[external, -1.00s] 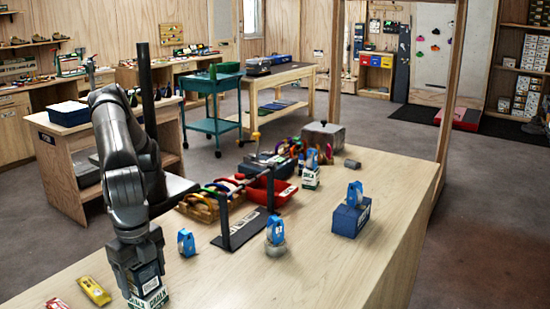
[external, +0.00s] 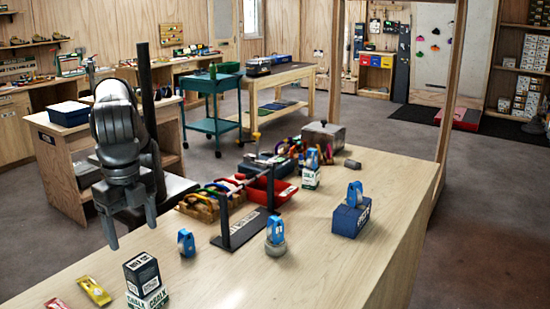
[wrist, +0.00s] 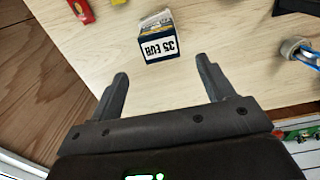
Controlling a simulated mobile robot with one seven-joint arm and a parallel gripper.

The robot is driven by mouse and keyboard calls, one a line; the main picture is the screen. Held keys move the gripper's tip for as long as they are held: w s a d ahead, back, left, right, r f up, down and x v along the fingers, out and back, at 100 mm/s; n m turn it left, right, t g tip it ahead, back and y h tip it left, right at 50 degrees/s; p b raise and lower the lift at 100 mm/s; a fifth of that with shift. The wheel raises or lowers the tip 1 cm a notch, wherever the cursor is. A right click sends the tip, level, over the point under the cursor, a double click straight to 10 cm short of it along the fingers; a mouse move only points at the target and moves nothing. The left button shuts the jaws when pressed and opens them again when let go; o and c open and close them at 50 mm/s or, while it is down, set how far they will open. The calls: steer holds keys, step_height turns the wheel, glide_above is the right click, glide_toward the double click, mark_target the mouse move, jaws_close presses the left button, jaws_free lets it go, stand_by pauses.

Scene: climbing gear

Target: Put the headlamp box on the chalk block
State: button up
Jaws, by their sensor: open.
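The headlamp box (external: 141,273), a dark box with a white label, sits upright on the white-and-green chalk block (external: 153,300) near the front edge of the bench. In the wrist view the box (wrist: 159,49) shows a "35 EUR" label and lies beyond the fingertips. My gripper (external: 132,236) is open and empty, above and apart from the box. Its two spread fingers (wrist: 163,72) show nothing between them in the wrist view.
A yellow packet (external: 93,290) lies left of the stack. Blue devices stand to the right, one on bare wood (external: 186,243), one on a grey puck (external: 276,249), one on a blue box (external: 349,220). A black rack (external: 243,230) stands behind. The right front bench is clear.

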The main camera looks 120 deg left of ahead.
steer(key=s+a+r+t+h, duration=0.1)
steer(key=s+a+r, duration=0.15)
steer(key=a, duration=0.65)
steer(key=s+a+r, duration=0.2)
steer(key=a+r, duration=0.2)
steer(key=a, duration=0.5)
steer(key=s+a+r+t+h, duration=0.1)
steer(key=s+a+r, duration=0.15)
steer(key=a, duration=0.65)
steer(key=s+a+t, duration=0.2)
steer(key=s+a, duration=0.9)
steer(key=s, duration=0.1)
steer(key=s+a+f+y, duration=0.1)
steer(key=s+a+f, duration=0.1)
steer(key=s+f, duration=0.2)
steer(key=s+a+f+t+y, duration=0.1)
steer(key=s+a+f, duration=0.2)
steer(key=s, duration=0.6)
step_height(320, 180, down, 2)
steer(key=shift+a+f+t, duration=0.2)
steer(key=shift+a+t, duration=0.05)
steer(key=shift+t, duration=0.05)
